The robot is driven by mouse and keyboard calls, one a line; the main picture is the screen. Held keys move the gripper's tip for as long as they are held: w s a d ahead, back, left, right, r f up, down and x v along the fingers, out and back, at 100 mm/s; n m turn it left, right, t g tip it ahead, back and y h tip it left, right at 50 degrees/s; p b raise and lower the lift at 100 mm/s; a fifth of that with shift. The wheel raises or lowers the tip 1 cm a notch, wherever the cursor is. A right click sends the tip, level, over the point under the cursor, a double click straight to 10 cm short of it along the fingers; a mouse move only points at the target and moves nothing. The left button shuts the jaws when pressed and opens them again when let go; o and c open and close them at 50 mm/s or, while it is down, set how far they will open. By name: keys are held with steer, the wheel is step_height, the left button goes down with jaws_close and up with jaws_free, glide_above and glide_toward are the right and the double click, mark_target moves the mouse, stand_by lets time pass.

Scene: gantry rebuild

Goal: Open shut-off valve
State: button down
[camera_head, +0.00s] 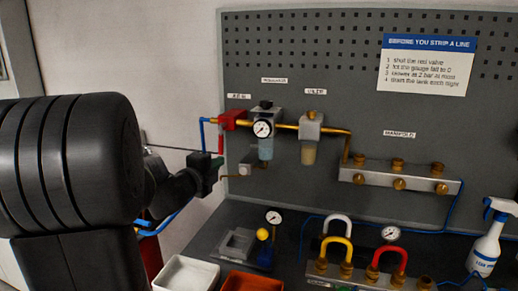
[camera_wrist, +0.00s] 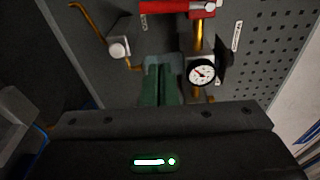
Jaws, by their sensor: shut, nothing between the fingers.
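The red shut-off valve (camera_head: 233,120) is on the back panel at the left end of the brass line, where a blue hose joins it. A narrow red part hangs below it. In the wrist view a red bar of the valve (camera_wrist: 178,8) lies at the top edge, partly cut off. My gripper (camera_head: 217,162) is below the valve, in front of the panel's left edge. Its greenish fingers (camera_wrist: 164,62) are shut and empty, apart from the red bar in the wrist view. The exact gap in depth is hard to tell.
A regulator with a round gauge (camera_head: 263,128) and a filter bowl (camera_head: 310,128) sit right of the valve. A small pale fitting (camera_head: 244,169) on a thin pipe is close to my gripper. Below, the bench holds a white bin (camera_head: 186,272), a manifold and a spray bottle (camera_head: 487,248).

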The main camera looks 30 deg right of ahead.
mark_target(221, 141)
steer(key=p+x, duration=0.2)
steer(key=x, duration=0.9)
steer(key=a, duration=0.1)
steer(key=w+a+p, duration=0.1)
steer(key=a, duration=0.1)
steer(key=shift+w+a+r+m, duration=0.2)
steer(key=shift+w+r+m, duration=0.1)
steer(key=shift+w, duration=0.1)
